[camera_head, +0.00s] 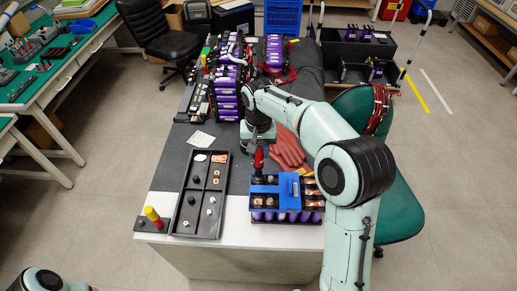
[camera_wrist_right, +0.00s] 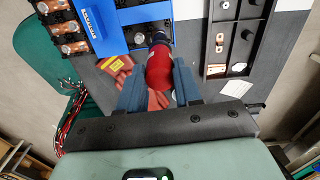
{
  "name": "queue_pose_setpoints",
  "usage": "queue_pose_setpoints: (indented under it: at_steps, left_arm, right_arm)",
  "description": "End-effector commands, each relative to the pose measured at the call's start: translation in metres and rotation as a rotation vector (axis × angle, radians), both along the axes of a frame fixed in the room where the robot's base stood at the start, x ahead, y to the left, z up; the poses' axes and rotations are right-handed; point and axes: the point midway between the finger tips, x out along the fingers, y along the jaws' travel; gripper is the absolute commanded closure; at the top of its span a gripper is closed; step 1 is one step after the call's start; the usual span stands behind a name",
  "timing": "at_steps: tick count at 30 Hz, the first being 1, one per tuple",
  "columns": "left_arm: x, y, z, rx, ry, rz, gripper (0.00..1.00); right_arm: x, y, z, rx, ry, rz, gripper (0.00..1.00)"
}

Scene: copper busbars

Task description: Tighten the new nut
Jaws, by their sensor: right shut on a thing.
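My right gripper (camera_head: 260,138) is shut on a red-handled tool (camera_head: 258,158), which points down at the blue cover (camera_head: 290,190) of a battery module with purple cells (camera_head: 285,216). In the right wrist view, my gripper (camera_wrist_right: 160,82) has its fingers on either side of the red handle (camera_wrist_right: 160,68). A small round metal fitting (camera_wrist_right: 139,38) shows beside that end. The new nut itself cannot be made out. My left gripper is out of view.
A black compartment tray (camera_head: 203,205) with small parts and copper pieces lies left of the module. Red gloves (camera_head: 287,150) lie behind the module. Purple battery stacks (camera_head: 228,88) stand farther back.

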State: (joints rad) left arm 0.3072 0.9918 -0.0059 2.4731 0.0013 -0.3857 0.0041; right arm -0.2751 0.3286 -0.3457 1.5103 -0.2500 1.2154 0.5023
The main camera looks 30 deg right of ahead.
Motion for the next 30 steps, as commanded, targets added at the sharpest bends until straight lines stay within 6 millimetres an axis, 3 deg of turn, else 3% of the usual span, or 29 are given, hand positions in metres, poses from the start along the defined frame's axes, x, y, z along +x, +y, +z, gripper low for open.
queue_pose_setpoints:
  at_steps: [9, 13, 20, 30]
  left_arm:
    - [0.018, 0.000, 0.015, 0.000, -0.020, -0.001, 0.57]
    - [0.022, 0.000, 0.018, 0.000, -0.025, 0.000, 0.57]
    - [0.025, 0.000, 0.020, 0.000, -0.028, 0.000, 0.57]
    - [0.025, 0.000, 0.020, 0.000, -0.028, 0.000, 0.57]
  right_arm:
    - [0.001, 0.000, 0.004, 0.000, -0.003, 0.509, 1.00]
    - [0.001, 0.000, 0.003, 0.000, -0.003, 0.676, 1.00]
    - [0.001, 0.000, 0.002, -0.001, -0.003, 0.823, 1.00]
    - [0.000, 0.000, 0.001, 0.000, -0.002, 1.360, 1.00]
